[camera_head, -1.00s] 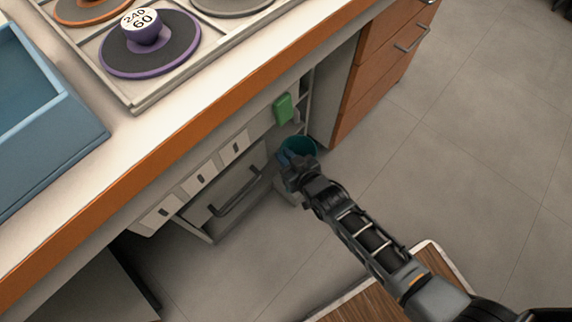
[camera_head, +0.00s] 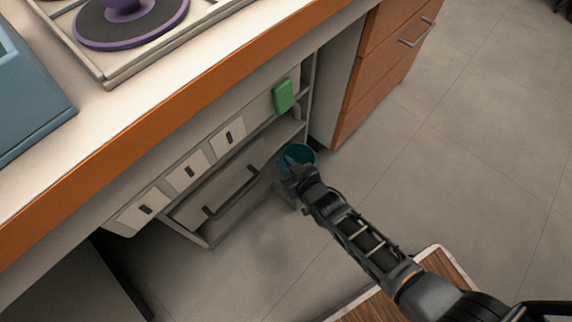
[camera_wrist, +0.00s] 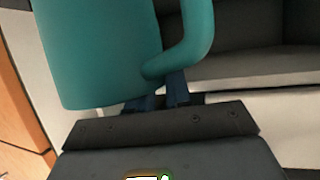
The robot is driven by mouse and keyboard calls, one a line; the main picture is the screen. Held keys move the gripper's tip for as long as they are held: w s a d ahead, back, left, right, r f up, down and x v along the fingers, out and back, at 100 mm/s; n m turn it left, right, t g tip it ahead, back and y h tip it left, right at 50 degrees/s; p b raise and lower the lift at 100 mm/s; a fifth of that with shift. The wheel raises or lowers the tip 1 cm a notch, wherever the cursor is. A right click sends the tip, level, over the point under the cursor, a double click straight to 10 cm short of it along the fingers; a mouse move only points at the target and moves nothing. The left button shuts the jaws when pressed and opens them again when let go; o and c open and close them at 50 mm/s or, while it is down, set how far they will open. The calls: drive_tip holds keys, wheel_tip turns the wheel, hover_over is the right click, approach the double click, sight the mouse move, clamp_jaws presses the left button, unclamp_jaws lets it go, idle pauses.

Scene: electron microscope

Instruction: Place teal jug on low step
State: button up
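The teal jug (camera_head: 301,154) is upright beside the open right end of the cabinet under the counter, partly hidden by my gripper (camera_head: 291,170). In the wrist view the jug (camera_wrist: 100,50) fills the upper left, with its curved handle on the right. My gripper's blue fingers (camera_wrist: 160,97) close around the lower part of the handle; the exact contact is hidden. A pale ledge (camera_wrist: 240,75) lies behind the handle in the wrist view. I cannot tell for sure whether it is the low step, or whether the jug touches it.
A drawer with a dark handle (camera_head: 231,194) and a row of white panels (camera_head: 188,173) are left of the gripper. A green object (camera_head: 284,95) hangs on the cabinet above. Orange drawers (camera_head: 385,60) stand to the right. The floor (camera_head: 470,140) at right is clear.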

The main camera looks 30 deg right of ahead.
drive_tip(key=o, duration=0.4)
drive_tip(key=shift+o, duration=0.2)
drive_tip(key=p+v, duration=0.4)
drive_tip(key=v, duration=0.8)
drive_tip(key=shift+p, duration=0.4)
drive_tip(key=s+d+r, duration=0.1)
drive_tip(key=s+r, duration=1.3)
drive_tip(key=s, duration=0.2)
drive_tip(key=s+r, duration=0.4)
drive_tip(key=r, duration=0.6)
drive_tip(key=s+r+t, duration=0.1)
drive_tip(key=s+r, duration=0.3)
drive_tip(key=r, duration=0.7)
drive_tip(key=shift+h, duration=0.4)
